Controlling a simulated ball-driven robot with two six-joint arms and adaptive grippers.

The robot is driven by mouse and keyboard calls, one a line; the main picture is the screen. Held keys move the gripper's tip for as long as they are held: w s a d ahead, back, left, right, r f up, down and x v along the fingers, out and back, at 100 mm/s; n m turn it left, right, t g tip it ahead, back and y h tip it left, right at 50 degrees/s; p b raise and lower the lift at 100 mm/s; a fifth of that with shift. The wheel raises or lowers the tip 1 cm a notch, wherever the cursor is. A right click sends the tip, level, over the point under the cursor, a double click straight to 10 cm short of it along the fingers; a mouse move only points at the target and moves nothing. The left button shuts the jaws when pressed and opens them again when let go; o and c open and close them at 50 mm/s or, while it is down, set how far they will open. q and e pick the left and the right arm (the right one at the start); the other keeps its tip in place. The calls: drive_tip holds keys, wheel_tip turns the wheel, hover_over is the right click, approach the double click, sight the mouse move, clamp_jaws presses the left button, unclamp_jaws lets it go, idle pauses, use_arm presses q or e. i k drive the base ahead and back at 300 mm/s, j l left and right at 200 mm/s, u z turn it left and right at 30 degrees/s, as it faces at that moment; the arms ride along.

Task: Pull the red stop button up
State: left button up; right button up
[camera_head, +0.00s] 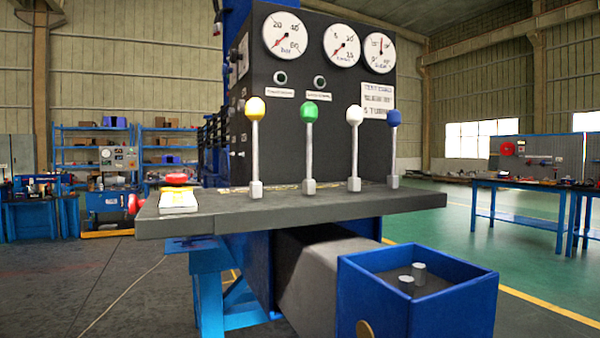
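A red stop button (177,178) sits on a pale yellow and white box (178,201) at the left end of the dark control shelf (290,212). Its red cap looks close to the top of the box; I cannot tell whether it is pressed in. A second red knob (134,203) sticks out at the shelf's left edge, beside that box. Neither of my grippers shows in the head view.
Levers with yellow (255,108), green (310,111), white (355,115) and blue (393,118) knobs stand on the shelf, right of the button. Gauges are on the panel behind. A blue open box (420,300) is at front right.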

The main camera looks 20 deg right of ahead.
sight(176, 179)
drive_tip(key=i+j+z, duration=0.2)
drive_tip(key=z, duration=0.2)
drive_tip(key=i+j+z, duration=0.2)
drive_tip(key=j+z, duration=0.2)
drive_tip(key=i+j+z, duration=0.1)
drive_tip(key=j+z, duration=0.3)
drive_tip(key=i+j+z, duration=0.1)
drive_tip(key=j+z, duration=0.25)
drive_tip(key=l, duration=0.1)
